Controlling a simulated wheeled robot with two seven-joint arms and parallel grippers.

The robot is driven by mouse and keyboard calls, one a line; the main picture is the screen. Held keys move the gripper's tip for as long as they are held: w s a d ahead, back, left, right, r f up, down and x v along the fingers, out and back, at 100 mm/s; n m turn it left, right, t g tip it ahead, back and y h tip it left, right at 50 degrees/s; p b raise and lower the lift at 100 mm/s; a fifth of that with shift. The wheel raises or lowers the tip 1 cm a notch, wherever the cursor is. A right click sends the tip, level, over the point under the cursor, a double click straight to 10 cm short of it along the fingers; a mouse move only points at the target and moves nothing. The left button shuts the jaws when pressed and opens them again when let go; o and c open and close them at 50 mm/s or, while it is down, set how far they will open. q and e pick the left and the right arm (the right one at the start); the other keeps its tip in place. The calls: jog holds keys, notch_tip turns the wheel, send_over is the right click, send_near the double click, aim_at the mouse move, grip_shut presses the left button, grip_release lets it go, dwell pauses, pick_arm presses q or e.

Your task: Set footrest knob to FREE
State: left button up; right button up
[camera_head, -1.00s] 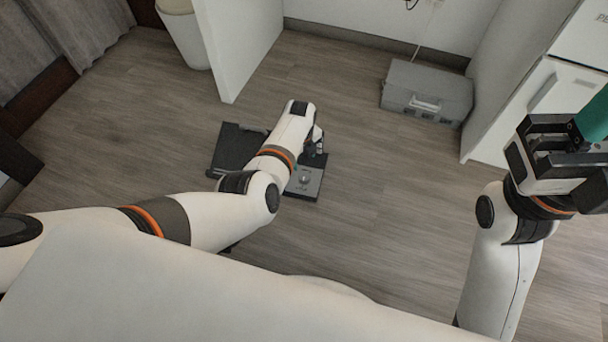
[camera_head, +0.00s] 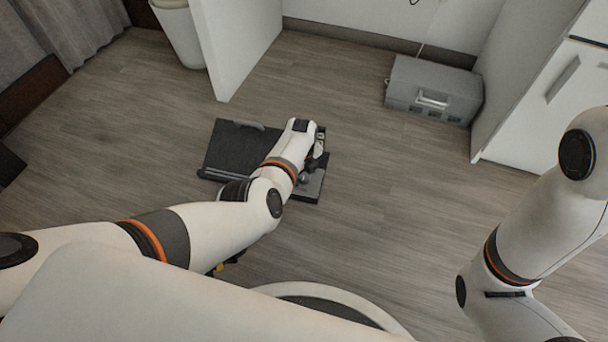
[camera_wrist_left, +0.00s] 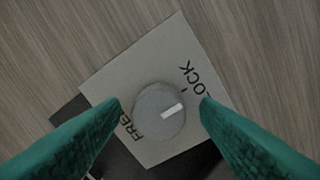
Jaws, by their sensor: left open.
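The footrest (camera_head: 232,147) is a dark flat unit on the floor, with a grey control plate (camera_head: 313,186) at its right end. In the left wrist view, the round grey knob (camera_wrist_left: 152,122) sits on the light plate (camera_wrist_left: 115,80). FREE is printed at its lower left and LOCK at its upper right. The knob's white mark points right and slightly up, nearer LOCK than FREE. My left gripper (camera_wrist_left: 161,102) is open, its teal fingers on either side of the knob with visible gaps. Whether the fingertips are level with the knob is unclear. My right gripper is out of view.
A grey case (camera_head: 433,90) stands by the back wall, beside a white cabinet (camera_head: 572,90) at the right. A white panel (camera_head: 235,45) and a bin (camera_head: 178,35) stand behind the footrest. The wooden floor between footrest and cabinet is clear.

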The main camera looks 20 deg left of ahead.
pick_arm(q)
jog(key=c, duration=1)
